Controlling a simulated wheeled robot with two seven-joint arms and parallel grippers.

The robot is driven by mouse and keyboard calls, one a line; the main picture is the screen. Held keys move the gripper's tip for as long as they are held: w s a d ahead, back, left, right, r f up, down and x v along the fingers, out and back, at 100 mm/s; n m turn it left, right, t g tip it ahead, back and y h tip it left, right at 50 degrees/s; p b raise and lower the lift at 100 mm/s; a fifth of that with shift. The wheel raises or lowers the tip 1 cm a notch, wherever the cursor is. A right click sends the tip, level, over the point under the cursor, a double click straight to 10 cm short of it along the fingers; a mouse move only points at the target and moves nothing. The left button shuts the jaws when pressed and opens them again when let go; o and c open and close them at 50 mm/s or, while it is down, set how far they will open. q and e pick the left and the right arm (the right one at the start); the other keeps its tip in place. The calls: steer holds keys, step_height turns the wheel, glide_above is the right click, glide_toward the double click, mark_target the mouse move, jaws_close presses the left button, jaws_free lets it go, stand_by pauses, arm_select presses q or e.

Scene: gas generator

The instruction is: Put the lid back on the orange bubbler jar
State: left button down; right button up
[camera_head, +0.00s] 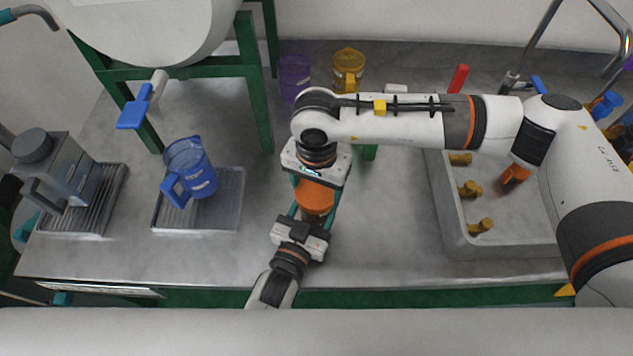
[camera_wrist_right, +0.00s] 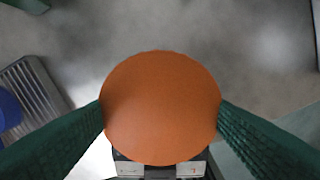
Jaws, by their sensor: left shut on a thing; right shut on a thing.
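An orange round part (camera_head: 314,197) sits between my two grippers at the front middle of the bench. In the right wrist view its flat disc-like top (camera_wrist_right: 160,107) fills the middle and looks like the lid. My right gripper (camera_head: 317,188) comes from above and is shut on it, with a green finger on each side. My left gripper (camera_head: 312,212) comes from the front edge and is shut on the orange piece at the same spot, likely the jar. The jar body is hidden beneath the disc and fingers, so I cannot tell whether the lid is seated.
A blue jug (camera_head: 190,170) stands on a tray (camera_head: 228,215) to the left, beside a grey machine (camera_head: 70,170). Purple (camera_head: 294,75) and yellow (camera_head: 348,68) jars stand behind.

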steer(key=m, duration=0.6)
steer(key=shift+m, duration=0.4)
steer(key=m, duration=1.4)
steer(key=shift+m, duration=0.3)
steer(key=m, duration=1.7)
steer(key=shift+f, duration=0.1)
steer(key=m, duration=0.7)
steer(key=shift+m, duration=0.4)
steer(key=m, duration=0.4)
steer(key=shift+a, duration=0.1)
steer(key=shift+m, duration=0.9)
